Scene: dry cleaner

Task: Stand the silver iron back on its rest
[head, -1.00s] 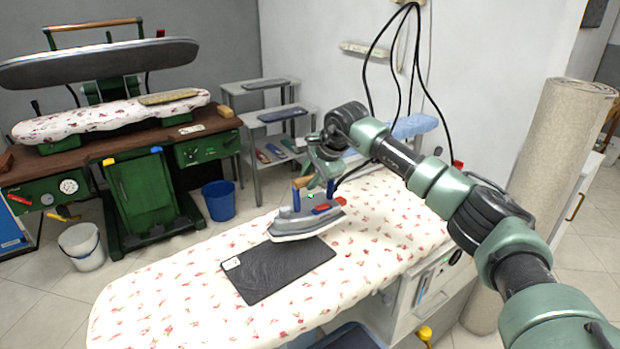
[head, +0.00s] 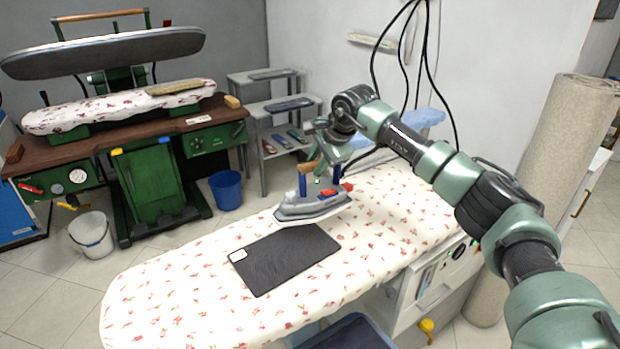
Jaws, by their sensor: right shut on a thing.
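The silver iron (head: 308,207) has a wooden handle on blue posts and a red part at its right end. My right gripper (head: 314,168) is shut on the iron's handle from above and behind; its fingertips are partly hidden. The iron is roughly level, its pointed end to the left. It shows just beyond the far edge of a dark rest mat (head: 285,262), which lies flat on the flowered ironing board (head: 180,290). I cannot tell whether its sole touches the board or hangs a little above it. My left gripper is out of view.
Dark cables (head: 427,90) hang by the wall behind my right arm. A grey shelf rack (head: 262,115) stands behind the board. A green press (head: 150,185), a blue bucket (head: 226,190) and a white bucket (head: 91,234) are at left. A rolled carpet (head: 565,150) stands at right.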

